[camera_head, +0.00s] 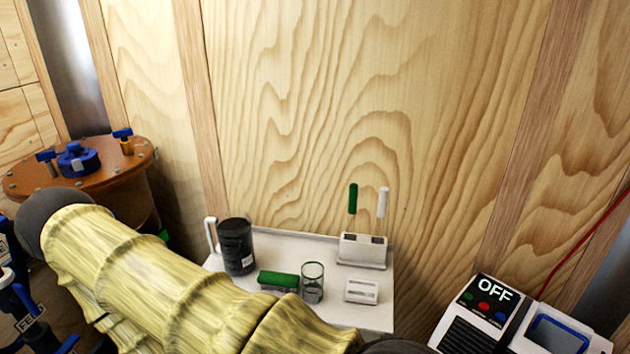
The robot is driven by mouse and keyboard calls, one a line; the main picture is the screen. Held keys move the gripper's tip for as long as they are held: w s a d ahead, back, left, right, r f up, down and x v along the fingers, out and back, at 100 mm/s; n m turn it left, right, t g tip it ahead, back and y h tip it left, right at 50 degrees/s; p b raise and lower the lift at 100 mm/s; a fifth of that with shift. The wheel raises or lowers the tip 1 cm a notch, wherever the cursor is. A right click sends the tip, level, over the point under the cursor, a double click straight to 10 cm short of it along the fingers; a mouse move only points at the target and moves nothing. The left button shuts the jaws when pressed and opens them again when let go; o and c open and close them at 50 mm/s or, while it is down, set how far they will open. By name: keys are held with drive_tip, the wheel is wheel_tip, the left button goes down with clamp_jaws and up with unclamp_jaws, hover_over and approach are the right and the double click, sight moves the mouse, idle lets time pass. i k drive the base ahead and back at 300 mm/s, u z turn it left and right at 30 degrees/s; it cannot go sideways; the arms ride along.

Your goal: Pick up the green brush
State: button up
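A green-handled tool (353,198), likely the green brush, stands upright in a white holder (362,251) at the back right of a white tray table (310,250). Its lower end is hidden in the holder. A white-handled tool (383,202) stands beside it on the right. A low green block (278,281) with a pale underside lies on the table; I cannot tell whether it is also a brush. My arm in its yellow sleeve crosses the lower left. My gripper is out of view.
A wooden wall rises behind. A machine marked OFF (483,312) stands right; a brown drum (90,178) stands left.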

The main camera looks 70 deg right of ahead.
sight(270, 280)
drive_tip(key=z, duration=1.8)
